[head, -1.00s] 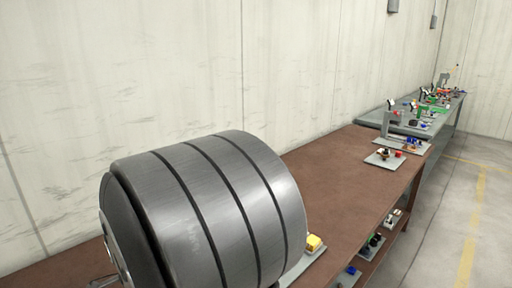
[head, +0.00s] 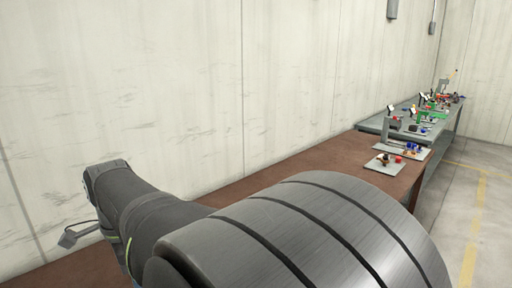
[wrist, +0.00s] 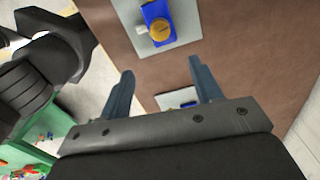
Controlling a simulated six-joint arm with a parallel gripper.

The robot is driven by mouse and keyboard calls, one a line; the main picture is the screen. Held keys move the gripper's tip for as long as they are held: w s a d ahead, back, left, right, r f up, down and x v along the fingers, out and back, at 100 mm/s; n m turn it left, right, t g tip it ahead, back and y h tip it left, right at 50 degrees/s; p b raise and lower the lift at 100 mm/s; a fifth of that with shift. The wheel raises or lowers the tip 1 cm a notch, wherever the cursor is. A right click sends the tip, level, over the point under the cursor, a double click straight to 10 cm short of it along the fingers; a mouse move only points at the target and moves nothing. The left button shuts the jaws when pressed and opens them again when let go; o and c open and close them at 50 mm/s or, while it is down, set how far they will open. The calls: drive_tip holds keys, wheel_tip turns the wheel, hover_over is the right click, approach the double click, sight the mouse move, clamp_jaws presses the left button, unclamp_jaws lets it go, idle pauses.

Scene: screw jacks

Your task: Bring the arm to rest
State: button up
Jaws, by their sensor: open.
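My gripper (wrist: 160,66) shows in the wrist view with its two blue-grey fingers wide apart and nothing held between them. Beyond the fingertips, apart from them, a blue screw jack (wrist: 156,12) with a yellow round top sits on a pale grey plate (wrist: 186,28) on the brown table (wrist: 232,50). A second pale plate with a small blue item (wrist: 186,104) shows between the fingers, partly hidden by the gripper body. In the head view my arm's large grey links fill the lower part, and the gripper's fingers are not visible.
In the head view the brown table (head: 300,160) runs along the pale wall (head: 130,80). A plate with small parts (head: 384,165) lies at its far end. A grey bench (head: 440,128) with several items stands beyond. Open floor (head: 490,210) lies to the right.

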wheel_tip(320, 180, down, 16)
drive_tip(key=shift+r, duration=0.15)
drive_tip(key=shift+r+n, duration=0.15)
drive_tip(key=shift+n, duration=0.25)
drive_tip(key=n, duration=0.6)
drive_tip(key=shift+a, duration=0.1)
drive_tip(key=n, duration=0.7)
drive_tip(key=shift+w, duration=0.1)
